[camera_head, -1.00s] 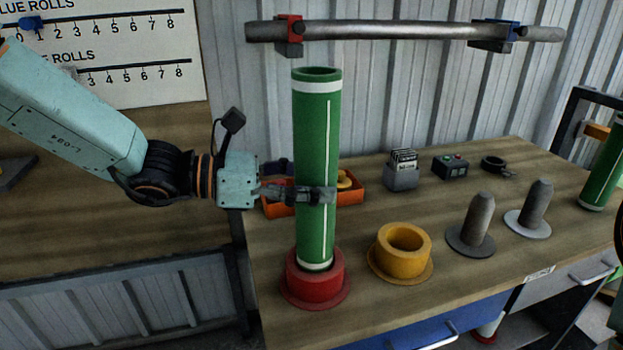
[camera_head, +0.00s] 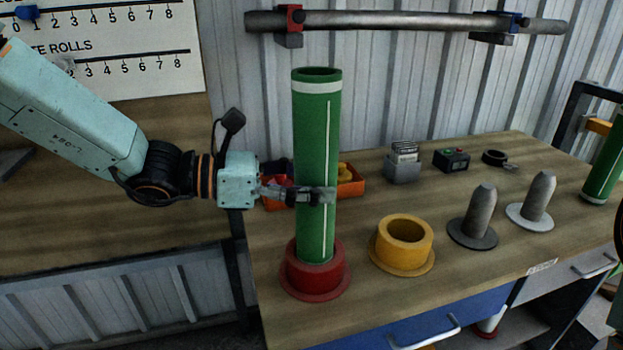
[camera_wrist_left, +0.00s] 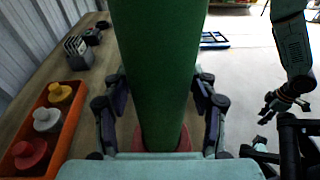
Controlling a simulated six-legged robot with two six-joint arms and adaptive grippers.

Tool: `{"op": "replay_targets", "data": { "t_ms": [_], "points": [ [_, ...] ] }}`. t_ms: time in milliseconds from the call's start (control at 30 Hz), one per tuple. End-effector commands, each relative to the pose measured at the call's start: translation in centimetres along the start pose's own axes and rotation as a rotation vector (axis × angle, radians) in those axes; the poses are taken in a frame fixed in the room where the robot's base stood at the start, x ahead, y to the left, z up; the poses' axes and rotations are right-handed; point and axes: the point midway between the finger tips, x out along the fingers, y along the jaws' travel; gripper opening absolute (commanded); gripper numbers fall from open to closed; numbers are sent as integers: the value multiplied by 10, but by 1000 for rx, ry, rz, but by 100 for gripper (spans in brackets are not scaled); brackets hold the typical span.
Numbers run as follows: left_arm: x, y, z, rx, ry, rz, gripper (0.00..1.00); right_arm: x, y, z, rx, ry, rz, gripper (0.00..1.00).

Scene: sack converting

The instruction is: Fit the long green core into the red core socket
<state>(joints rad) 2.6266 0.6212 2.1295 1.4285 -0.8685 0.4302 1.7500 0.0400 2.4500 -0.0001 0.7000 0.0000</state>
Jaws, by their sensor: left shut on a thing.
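The long green core (camera_head: 316,130) stands upright, with a white band near its top and a white stripe down its side. My left gripper (camera_head: 312,196) is shut around its lower middle. The core's lower end is inside the red core socket (camera_head: 316,282), and its bottom band is hidden by the socket's rim. How deep it sits cannot be seen. In the left wrist view the core (camera_wrist_left: 160,60) runs between my two left fingers, with a bit of the red socket (camera_wrist_left: 184,138) behind it. My right gripper (camera_wrist_left: 284,103) shows small at the right there, away from the core.
A yellow socket (camera_head: 403,244) and two grey pegs (camera_head: 479,214) (camera_head: 537,198) stand to the right. An orange tray (camera_head: 350,187) lies behind the core. Another green core (camera_head: 604,165) is at the far right. A metal bar (camera_head: 400,21) hangs on the wall behind.

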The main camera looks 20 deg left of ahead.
Motion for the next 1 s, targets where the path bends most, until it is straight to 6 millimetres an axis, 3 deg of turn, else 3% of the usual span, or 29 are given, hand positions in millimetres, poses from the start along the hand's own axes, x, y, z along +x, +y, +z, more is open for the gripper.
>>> {"op": "replay_targets", "data": {
  "t_ms": [1000],
  "points": [
    [4, 0, -21, 1, -2, 0, 0, 18, 0, 0, 0, 0, 0, 40]
  ]
}}
